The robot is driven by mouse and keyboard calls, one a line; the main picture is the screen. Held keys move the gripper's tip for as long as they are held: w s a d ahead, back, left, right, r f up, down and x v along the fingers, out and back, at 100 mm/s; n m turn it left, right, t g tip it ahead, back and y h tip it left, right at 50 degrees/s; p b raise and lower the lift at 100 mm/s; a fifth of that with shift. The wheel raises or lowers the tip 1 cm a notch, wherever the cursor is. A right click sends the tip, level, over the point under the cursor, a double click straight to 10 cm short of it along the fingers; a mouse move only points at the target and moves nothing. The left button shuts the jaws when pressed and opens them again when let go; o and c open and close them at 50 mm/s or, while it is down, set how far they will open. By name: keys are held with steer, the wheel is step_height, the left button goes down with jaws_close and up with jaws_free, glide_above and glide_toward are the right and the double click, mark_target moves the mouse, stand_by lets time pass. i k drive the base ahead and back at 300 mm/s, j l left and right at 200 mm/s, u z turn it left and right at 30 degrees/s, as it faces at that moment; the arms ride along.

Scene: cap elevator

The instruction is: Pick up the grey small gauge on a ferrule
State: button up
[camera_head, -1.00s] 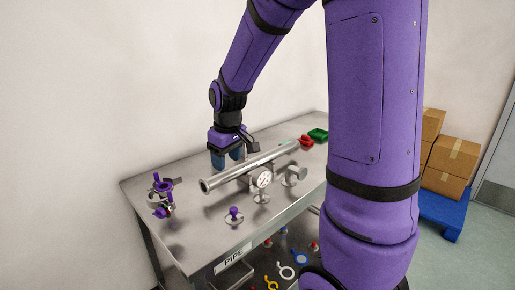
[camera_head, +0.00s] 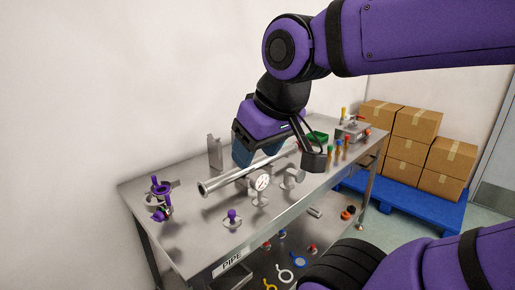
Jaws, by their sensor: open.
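The small grey gauge (camera_head: 262,183) shows a round white dial and stands upright on a ferrule on the metal table, in front of the long pipe. My gripper (camera_head: 250,153) is open, with its blue fingers pointing down. In the picture it is above and slightly left of the gauge, over or behind the pipe. Nothing shows between the fingers, though the far finger is partly hidden. The gauge is apart from the gripper.
A long steel pipe (camera_head: 222,180) lies close behind the gauge. A grey fitting (camera_head: 291,178) stands to its right and a purple-topped fitting (camera_head: 232,217) to its left. A purple clamp (camera_head: 160,194) is at far left. Several coloured-capped items (camera_head: 337,150) stand at right.

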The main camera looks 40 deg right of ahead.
mark_target(261, 179)
steer(key=i+z, duration=0.35)
steer(key=i+j+z, duration=0.1)
steer(key=z, duration=0.25)
